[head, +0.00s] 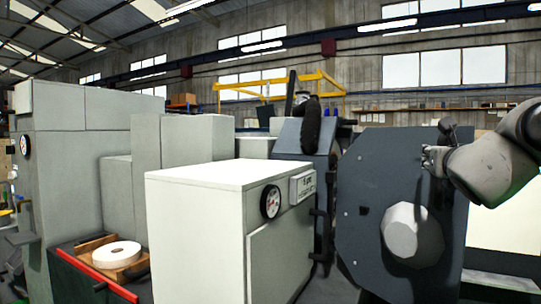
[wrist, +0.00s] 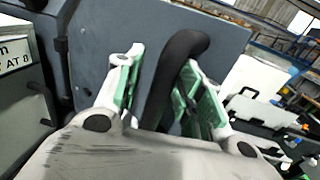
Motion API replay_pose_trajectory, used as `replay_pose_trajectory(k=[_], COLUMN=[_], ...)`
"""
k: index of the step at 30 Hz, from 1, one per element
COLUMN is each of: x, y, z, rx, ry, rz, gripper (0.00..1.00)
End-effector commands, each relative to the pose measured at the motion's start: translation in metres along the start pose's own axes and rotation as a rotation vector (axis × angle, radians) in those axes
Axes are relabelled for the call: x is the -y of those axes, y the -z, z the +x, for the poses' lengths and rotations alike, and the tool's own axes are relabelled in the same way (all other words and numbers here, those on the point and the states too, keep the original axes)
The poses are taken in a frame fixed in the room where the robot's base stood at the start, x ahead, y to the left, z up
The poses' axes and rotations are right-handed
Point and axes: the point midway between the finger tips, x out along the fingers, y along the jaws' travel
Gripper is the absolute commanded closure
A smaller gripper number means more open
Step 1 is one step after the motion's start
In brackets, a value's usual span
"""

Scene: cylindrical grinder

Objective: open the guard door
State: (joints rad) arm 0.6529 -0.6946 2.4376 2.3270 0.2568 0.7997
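The guard door (head: 365,195) is a large dark blue-grey panel at the right of the head view. It also fills the upper middle of the wrist view (wrist: 120,22). A black bar handle (wrist: 181,48) with a bent top stands out from it. My gripper (head: 430,158) is at the door's upper right in the head view. In the wrist view my gripper (wrist: 162,95) has its green-padded fingers spread, one on each side of the handle. A gap shows between the left pad and the handle. Whether the right pad touches it I cannot tell.
A pale cabinet (head: 200,225) with a round gauge (head: 270,202) stands left of the door. A pale faceted round part (head: 412,235) is in front of the door's lower part. A white disc (head: 115,254) lies on a wooden tray at the lower left.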

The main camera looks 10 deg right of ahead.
Motion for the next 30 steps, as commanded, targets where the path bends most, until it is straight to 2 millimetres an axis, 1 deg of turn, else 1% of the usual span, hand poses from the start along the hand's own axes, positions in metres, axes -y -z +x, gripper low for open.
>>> replay_pose_trajectory(k=[8,11,14,19,23,30], x=[0.001,0.0,-0.001,-0.002,-0.004,-0.002], y=[0.002,0.001,0.0,-0.001,0.003,0.001], z=[-0.001,-0.006,-0.019,-0.051,-0.061,-0.073], rx=[-0.004,-0.003,-0.001,0.003,-0.011,-0.003], ry=[0.003,0.002,0.001,-0.004,-0.008,-0.001], rz=[-0.001,-0.001,-0.003,-0.003,-0.004,-0.001], gripper=[0.59,0.59,0.59,0.59,0.59,0.59])
